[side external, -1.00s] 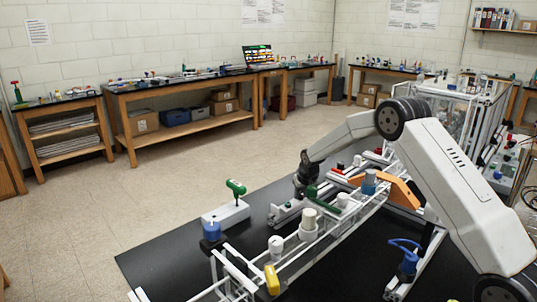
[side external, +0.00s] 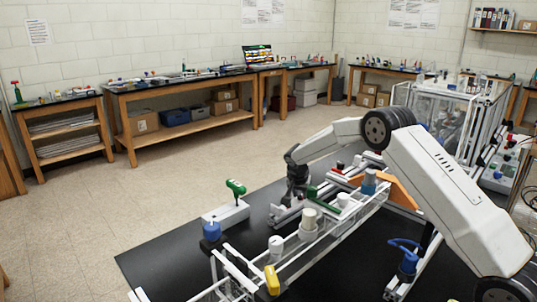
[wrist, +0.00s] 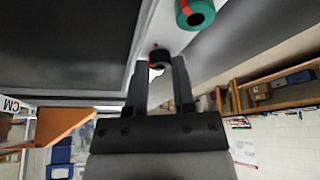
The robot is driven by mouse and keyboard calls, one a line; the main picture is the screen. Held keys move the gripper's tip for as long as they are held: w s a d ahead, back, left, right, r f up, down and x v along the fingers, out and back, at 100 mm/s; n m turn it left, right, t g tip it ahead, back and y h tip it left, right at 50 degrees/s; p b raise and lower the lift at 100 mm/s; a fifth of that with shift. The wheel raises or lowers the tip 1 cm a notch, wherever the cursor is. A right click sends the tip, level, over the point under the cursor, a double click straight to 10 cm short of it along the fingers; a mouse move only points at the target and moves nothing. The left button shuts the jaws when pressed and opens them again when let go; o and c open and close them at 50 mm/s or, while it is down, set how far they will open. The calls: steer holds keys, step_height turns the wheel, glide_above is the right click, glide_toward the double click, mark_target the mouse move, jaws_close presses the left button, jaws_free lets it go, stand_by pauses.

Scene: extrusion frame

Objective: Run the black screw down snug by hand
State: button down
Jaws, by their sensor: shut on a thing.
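The black screw (wrist: 160,54) shows in the wrist view as a dark round head with a red mark, over a white extrusion bar (wrist: 172,35). My gripper (wrist: 158,64) has its two fingers on either side of the head and is shut on it. In the side external view my gripper (side external: 297,192) points down at the white bar (side external: 284,216), and the screw is hidden there. How far the screw sits in the bar cannot be told.
A green round part (wrist: 195,12) with a red stripe sits close by in the wrist view. A green-handled part (side external: 236,187) stands on a white block to the left.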

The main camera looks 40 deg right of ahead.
mark_target(294, 204)
steer(key=shift+w+r+m+g, duration=0.15)
steer(key=shift+m+g, duration=0.35)
steer(key=shift+m, duration=0.8)
steer(key=shift+c, duration=2.2)
jaws_free()
steer(key=v, duration=0.7)
steer(key=shift+a+r, duration=0.25)
steer(key=shift+r, duration=0.05)
